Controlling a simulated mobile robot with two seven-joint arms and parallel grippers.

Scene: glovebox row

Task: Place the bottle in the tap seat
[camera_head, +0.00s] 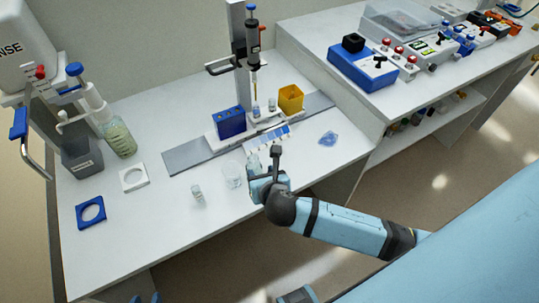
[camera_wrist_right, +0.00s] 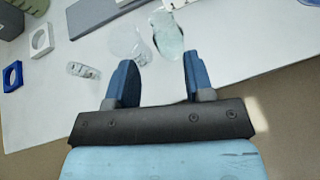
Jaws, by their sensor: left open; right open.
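A clear bottle (camera_head: 253,163) stands on the bench just beyond my right gripper (camera_head: 262,180), partly hidden by it. In the right wrist view the bottle (camera_wrist_right: 167,34) shows ahead of the open, empty fingers (camera_wrist_right: 157,78), roughly in line with the gap. A second bottle (camera_head: 119,140) with yellow-green liquid stands at the left by the dispenser stand. A white square ring (camera_head: 145,183) and a blue square ring (camera_head: 83,223) lie at the left with empty holes. I cannot tell which part is the tap seat. My left gripper's blue tips (camera_head: 145,298) show at the bottom edge, open.
A clear beaker (camera_head: 232,175) stands left of the near bottle, and a small vial (camera_head: 197,193) farther left. Behind are a blue box (camera_head: 229,123), a yellow box (camera_head: 291,99) and a pipette stand (camera_head: 240,60). The bench's front left is clear.

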